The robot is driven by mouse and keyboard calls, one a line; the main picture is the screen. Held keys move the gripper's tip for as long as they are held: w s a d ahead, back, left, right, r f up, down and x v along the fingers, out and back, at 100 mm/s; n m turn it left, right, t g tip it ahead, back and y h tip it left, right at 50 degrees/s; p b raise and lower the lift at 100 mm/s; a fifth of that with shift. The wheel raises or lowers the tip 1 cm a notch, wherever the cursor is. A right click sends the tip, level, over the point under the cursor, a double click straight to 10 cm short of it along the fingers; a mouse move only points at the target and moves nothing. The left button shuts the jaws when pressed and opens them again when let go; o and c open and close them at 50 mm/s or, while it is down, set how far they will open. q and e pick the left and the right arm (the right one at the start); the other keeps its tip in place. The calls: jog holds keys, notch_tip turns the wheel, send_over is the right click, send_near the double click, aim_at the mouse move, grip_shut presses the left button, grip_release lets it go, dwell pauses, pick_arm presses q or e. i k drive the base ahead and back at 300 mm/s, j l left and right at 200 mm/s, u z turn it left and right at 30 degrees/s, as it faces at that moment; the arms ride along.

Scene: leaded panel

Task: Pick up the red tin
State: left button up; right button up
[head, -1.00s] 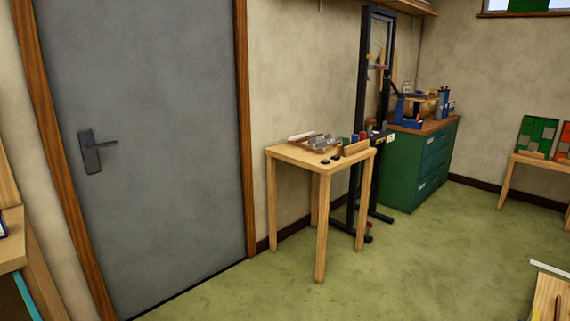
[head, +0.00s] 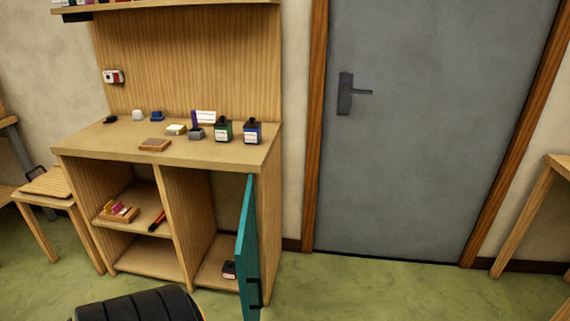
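I cannot make out a red tin in the head view now. A wooden cabinet (head: 166,158) stands left of the grey door. On its top are a green container (head: 223,132) and a dark blue container (head: 252,133), both with pale labels. A small dark container with a red and white label (head: 229,270) sits low in the right compartment, behind the open teal door (head: 246,245). Neither of my grippers is in view. A dark rounded part at the bottom left seems to be mine.
The teal cabinet door stands open, jutting into the room. A wooden stool (head: 50,184) is left of the cabinet. The grey door (head: 420,120) is shut. A table edge (head: 559,163) shows at the far right. The green floor (head: 370,295) before the door is clear.

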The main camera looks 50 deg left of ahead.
aim_at(226, 274)
jog(key=i+l+u, duration=0.1)
jog(key=i+u, duration=0.15)
jog(key=u, duration=0.15)
jog(key=i+l+u, duration=0.15)
jog(key=u, duration=0.25)
jog(key=i+l+u, duration=0.35)
jog(key=k+u, duration=0.1)
jog(key=u, duration=1.2)
jog(key=i+j+z, duration=0.1)
jog(key=j, duration=0.3)
jog(key=i+j+z, duration=0.15)
jog(key=j, duration=0.3)
jog(key=i+j+z, duration=0.1)
jog(key=j, duration=0.35)
jog(key=i+j+z, duration=0.15)
jog(key=j, duration=0.3)
jog(key=i, duration=0.05)
